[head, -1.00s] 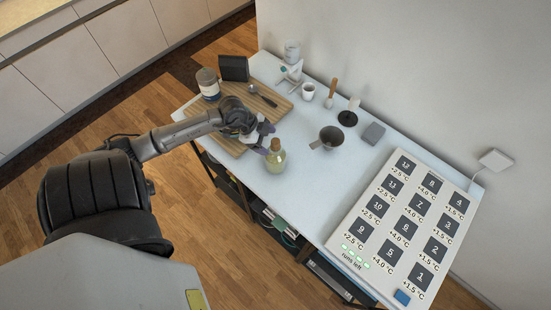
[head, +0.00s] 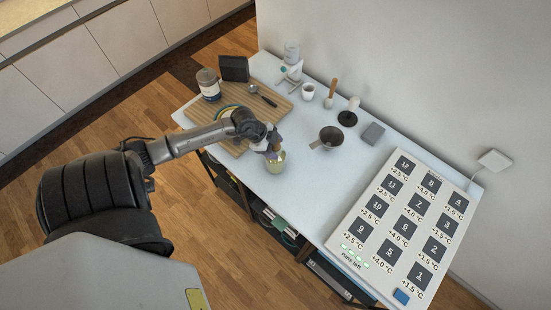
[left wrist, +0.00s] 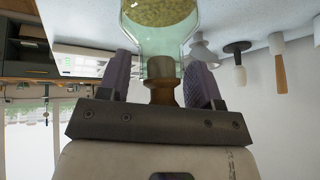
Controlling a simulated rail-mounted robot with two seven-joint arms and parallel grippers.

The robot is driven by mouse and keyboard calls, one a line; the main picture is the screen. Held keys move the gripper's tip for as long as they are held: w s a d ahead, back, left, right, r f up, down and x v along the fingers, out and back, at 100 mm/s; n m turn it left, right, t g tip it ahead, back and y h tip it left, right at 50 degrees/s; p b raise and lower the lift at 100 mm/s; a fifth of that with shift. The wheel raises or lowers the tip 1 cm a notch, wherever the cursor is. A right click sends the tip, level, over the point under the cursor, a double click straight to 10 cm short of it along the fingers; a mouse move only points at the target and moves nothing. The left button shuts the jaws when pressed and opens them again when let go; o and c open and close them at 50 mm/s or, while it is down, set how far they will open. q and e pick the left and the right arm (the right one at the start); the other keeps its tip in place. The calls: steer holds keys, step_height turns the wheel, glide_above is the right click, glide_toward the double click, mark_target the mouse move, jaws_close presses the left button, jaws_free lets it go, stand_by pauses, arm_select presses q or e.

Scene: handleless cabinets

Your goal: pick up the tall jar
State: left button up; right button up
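The tall jar (head: 278,167), clear greenish glass with pale grainy contents and a brown cork, stands upright near the table's front edge. In the head view my left gripper (head: 273,150) is over its top and hides the cork. In the left wrist view the jar (left wrist: 160,35) points its cork and neck in between the two purple-padded fingers (left wrist: 160,85). The fingers are open, with a visible gap on each side of the neck. My right gripper is not in view.
A wooden board (head: 228,142) with a labelled jar (head: 208,84) and a spoon (head: 262,96) lies to the left. A metal pot (head: 330,138) stands to the right, before a large numbered panel (head: 405,225). White table (head: 300,190) is clear around the jar.

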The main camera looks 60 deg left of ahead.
arm_select(q)
jaws_close()
stand_by(0.3)
steer(key=shift+r, duration=0.15)
stand_by(0.3)
